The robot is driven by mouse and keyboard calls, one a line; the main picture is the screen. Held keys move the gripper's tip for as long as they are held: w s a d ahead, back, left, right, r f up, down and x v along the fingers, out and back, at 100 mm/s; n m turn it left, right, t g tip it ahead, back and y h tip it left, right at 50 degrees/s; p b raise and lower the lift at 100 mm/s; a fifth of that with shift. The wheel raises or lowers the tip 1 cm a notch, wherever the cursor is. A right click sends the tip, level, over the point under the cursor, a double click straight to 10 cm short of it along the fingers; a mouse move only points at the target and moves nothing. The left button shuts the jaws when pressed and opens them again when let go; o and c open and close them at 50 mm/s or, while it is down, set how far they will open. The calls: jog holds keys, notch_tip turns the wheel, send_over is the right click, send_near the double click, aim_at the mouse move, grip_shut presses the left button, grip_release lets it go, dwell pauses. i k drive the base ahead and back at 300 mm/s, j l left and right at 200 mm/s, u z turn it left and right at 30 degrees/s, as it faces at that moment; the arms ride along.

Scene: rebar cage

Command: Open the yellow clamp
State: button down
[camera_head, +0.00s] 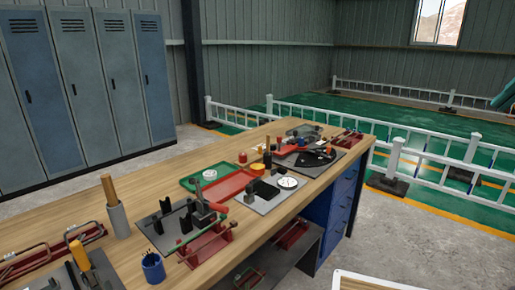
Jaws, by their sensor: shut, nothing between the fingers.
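In the head view, a yellow upright handle (79,255) stands on a dark grey base plate (98,272) at the near left end of the workbench. It looks like the yellow clamp's handle. The clamp's lower parts are small and partly cut off by the bottom edge, so I cannot tell whether it is open or closed. My gripper is not in view.
The wooden workbench (140,215) runs from lower left to upper centre. Near the handle are a red rack with metal loops (50,250), a grey cylinder with a wooden rod (117,218) and a blue cup (152,267). Fixtures crowd the bench's middle.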

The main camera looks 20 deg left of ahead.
aim_at(79, 253)
jog(key=k+j, duration=0.25)
jog(key=k, duration=0.25)
jog(key=k+j+u, duration=0.1)
jog(key=k+j, duration=0.15)
jog(key=k, duration=0.25)
jog(key=k+j, duration=0.3)
jog(key=k, duration=0.15)
jog(key=k+j, duration=0.3)
jog(key=k, duration=0.2)
jog(key=k+j, duration=0.55)
jog(key=k+j+u, duration=0.1)
jog(key=k+j, duration=0.45)
jog(key=k+j+u, duration=0.1)
jog(key=k+j, duration=0.4)
jog(key=j, duration=0.2)
jog(key=i+l+z, duration=0.3)
jog(key=i+z, duration=0.3)
jog(key=i+l, duration=0.1)
jog(key=i, duration=0.3)
jog(key=i+u, duration=0.1)
jog(key=i, duration=0.35)
jog(key=i+l+u, duration=0.15)
jog(key=i+u, duration=0.15)
jog(key=u, duration=0.15)
jog(key=i+l+u, duration=0.2)
jog(key=u, duration=0.2)
jog(key=i+l+u, duration=0.25)
jog(key=u, duration=0.2)
